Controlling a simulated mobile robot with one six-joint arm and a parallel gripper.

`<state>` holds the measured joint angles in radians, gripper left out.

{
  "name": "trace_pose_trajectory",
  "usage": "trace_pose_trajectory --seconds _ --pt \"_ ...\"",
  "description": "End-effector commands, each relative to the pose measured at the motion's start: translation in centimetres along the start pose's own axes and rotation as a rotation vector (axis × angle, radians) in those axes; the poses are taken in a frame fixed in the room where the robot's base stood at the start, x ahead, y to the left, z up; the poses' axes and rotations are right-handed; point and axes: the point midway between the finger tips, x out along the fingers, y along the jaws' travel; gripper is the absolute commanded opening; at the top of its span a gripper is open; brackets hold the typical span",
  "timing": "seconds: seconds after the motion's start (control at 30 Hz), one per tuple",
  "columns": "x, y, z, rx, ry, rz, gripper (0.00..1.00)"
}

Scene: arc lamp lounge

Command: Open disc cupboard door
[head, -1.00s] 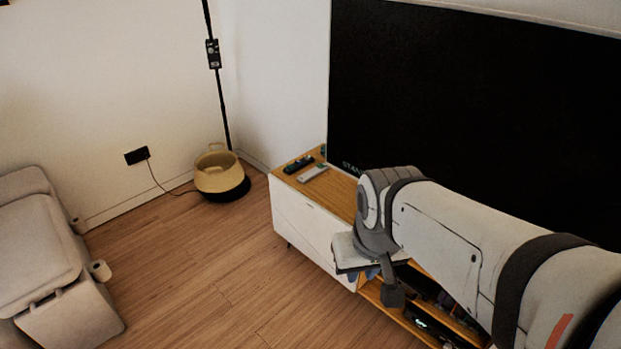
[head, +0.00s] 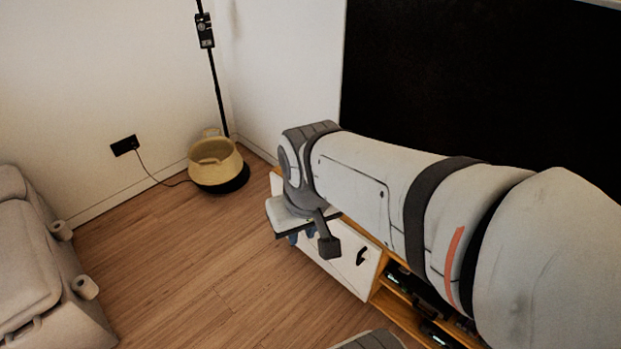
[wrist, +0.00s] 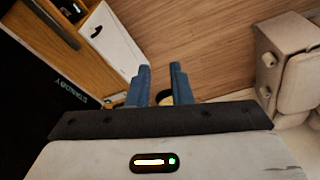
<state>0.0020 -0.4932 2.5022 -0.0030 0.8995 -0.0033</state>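The disc cupboard is the low wood and white cabinet under the television. Its white door (head: 345,272) looks shut, with a small dark handle (head: 362,256) near its right end. The white front also shows at the upper left of the wrist view (wrist: 113,38). My gripper (wrist: 160,72) has two blue fingers standing apart, with nothing held between them. In the head view it hangs in front of the far left part of the cabinet, left of the handle, and my wrist hides much of it. My arm covers the cabinet top.
Open shelves (head: 410,290) with dark devices sit right of the door. A large black television (head: 480,80) stands above. A yellow basket-like pot (head: 215,160) is in the corner, by a lamp pole (head: 215,90). A grey sofa (head: 30,250) is at left. Wood floor (head: 190,260) between is clear.

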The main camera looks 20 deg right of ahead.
Motion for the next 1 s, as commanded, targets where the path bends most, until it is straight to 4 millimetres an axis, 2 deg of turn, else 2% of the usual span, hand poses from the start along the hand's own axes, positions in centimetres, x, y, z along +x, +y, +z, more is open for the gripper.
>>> trace_pose_trajectory --seconds 0.13,0.27,0.53,0.77,1.0 --pt "0.9 0.4 0.0 -0.013 -0.031 0.020 0.19" --pt "3.6 0.2 -0.1 -0.052 -0.132 0.095 0.19" --pt "11.7 6.2 -0.6 -0.250 -0.478 0.335 0.19" --pt "18.6 11.6 -1.9 -0.450 -0.755 0.537 0.19" --pt "27.0 16.3 -3.8 -0.695 -1.002 0.739 0.19"
